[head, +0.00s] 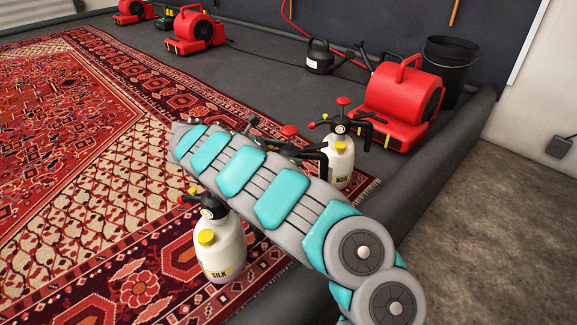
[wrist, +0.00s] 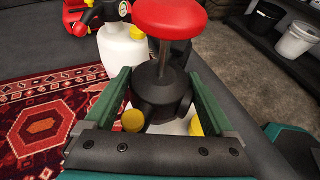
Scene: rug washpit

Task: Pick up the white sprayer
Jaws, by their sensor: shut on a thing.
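My gripper (wrist: 160,98) has its green fingers shut on the black neck of a white sprayer with a red pump knob (wrist: 168,18). Yellow caps and a little of its white body show below the neck. In the head view the red knob (head: 289,130) and a black handle show past my arm; the body is hidden, so I cannot tell whether it is off the floor. A white sprayer labelled SILK (head: 222,250) stands on the rug in front of my arm. Another, apparently labelled WOOL (head: 338,160), stands behind. One white sprayer (wrist: 122,45) shows beyond my fingers.
A patterned red rug (head: 60,120) covers the left. A red blower (head: 400,100) and a black bucket (head: 450,65) stand at the back right. A dark padded rim (head: 425,155) edges the pit. A black can (head: 319,58) and more red blowers (head: 195,30) stand along the back.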

